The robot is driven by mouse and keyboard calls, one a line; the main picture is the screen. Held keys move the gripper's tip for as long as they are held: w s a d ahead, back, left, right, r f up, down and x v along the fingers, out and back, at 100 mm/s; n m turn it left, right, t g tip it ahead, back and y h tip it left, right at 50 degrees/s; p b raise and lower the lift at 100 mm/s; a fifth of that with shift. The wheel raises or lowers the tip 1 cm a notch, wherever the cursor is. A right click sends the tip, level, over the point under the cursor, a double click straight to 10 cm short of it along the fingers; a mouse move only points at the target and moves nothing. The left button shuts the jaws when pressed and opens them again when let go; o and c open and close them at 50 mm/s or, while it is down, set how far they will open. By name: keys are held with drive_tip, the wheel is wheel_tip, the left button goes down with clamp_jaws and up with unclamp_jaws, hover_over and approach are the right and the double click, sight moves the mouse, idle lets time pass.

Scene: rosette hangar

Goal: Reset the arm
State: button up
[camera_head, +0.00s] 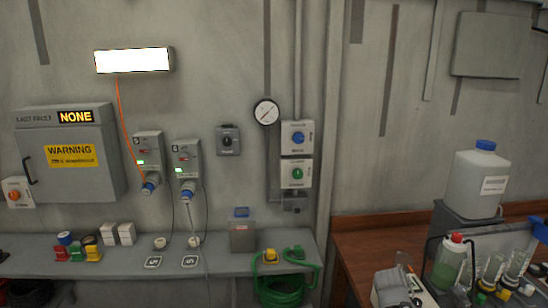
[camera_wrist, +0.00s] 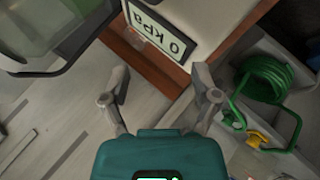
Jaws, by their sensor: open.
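My gripper (camera_wrist: 160,80) shows in the wrist view with its two grey fingers spread apart. Nothing is held between them. A display reading "0 kPa" (camera_wrist: 162,30), seen upside down, is just past the fingers at the top. I cannot make out my gripper in the head view.
A green hose coil (camera_head: 282,289) is at the grey shelf (camera_head: 120,268); it also shows right of my gripper in the wrist view (camera_wrist: 266,82). A white jug (camera_head: 478,183) and a green-filled bottle (camera_head: 449,265) stand at right. Wall boxes with plugs (camera_head: 150,160) are left.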

drive_tip(key=s+a+f+m+g+y, duration=0.2)
drive_tip(key=s+a, duration=0.3)
drive_tip(key=a, duration=0.5)
drive_tip(key=s+a+f+m+g+y, duration=0.2)
drive_tip(key=s+a+f+g+y, duration=0.2)
drive_tip(key=a, duration=0.7)
drive_tip(key=shift+s+a+m+g, duration=0.3)
drive_tip(key=shift+s+g, duration=0.15)
drive_tip(key=shift+g, duration=0.05)
idle(0.6)
